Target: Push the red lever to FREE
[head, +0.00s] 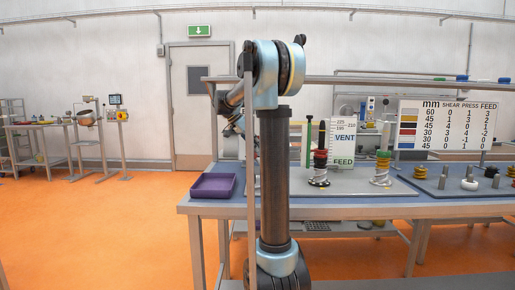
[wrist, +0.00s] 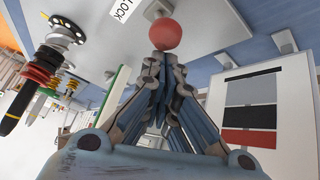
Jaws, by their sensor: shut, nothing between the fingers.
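In the wrist view, a round red knob (wrist: 165,33), which looks like the end of the red lever, sits just beyond my fingertips at the top centre. A white label (wrist: 122,10) reading LOCK lies on the grey surface to its left. My gripper (wrist: 165,62) is shut and empty, its fingers pointing at the knob. The fingertips overlap the knob's lower edge in the picture; I cannot tell whether they touch it. The lever's shaft and any FREE label are not visible. In the head view, I cannot make out the lever; my arm covers part of the bench.
In the head view, a purple tray (head: 213,186) sits on the bench's left end. A striped panel (wrist: 260,105) is close right of my gripper in the wrist view.

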